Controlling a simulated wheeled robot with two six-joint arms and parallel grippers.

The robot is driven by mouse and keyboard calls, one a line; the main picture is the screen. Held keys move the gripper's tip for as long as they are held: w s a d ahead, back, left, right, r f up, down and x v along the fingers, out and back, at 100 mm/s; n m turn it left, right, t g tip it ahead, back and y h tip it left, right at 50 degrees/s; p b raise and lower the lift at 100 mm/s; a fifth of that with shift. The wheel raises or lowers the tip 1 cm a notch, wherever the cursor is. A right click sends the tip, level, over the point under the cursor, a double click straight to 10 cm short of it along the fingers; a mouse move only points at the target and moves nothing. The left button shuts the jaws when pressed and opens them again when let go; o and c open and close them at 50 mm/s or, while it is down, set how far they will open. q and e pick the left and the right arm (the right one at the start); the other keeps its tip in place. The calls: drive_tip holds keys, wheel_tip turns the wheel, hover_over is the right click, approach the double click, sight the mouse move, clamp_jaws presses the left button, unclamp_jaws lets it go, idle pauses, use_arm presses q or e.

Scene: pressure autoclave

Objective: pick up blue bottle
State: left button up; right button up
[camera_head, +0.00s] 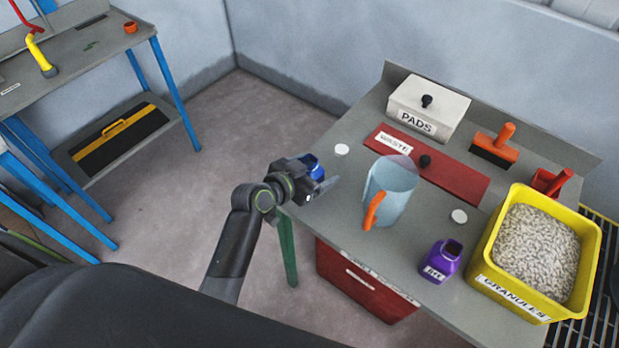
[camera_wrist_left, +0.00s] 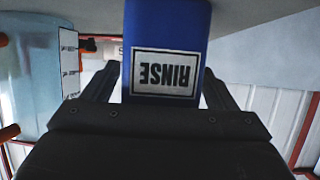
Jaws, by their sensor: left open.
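The blue bottle (camera_head: 312,165) stands near the left edge of the grey bench, partly hidden behind my left gripper (camera_head: 319,183). In the left wrist view the blue bottle (camera_wrist_left: 167,28) shows close up, with a white label reading RINSE upside down. My left gripper (camera_wrist_left: 158,85) is open, with one finger on each side of the bottle. Gaps show between the fingers and the lower part of the bottle; whether either finger touches it I cannot tell. My right gripper is not in view.
A clear jug (camera_head: 397,190) with an orange handle stands right of the bottle. A purple bottle (camera_head: 441,261), a yellow granules bin (camera_head: 485,254), a red waste lid (camera_head: 455,181) and a white pads box (camera_head: 428,104) share the bench. Two white discs lie there, one (camera_head: 342,150) near the blue bottle.

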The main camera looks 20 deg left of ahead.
use_arm(q)
drive_tip(key=c, duration=1.3)
drive_tip(key=shift+o, duration=0.2)
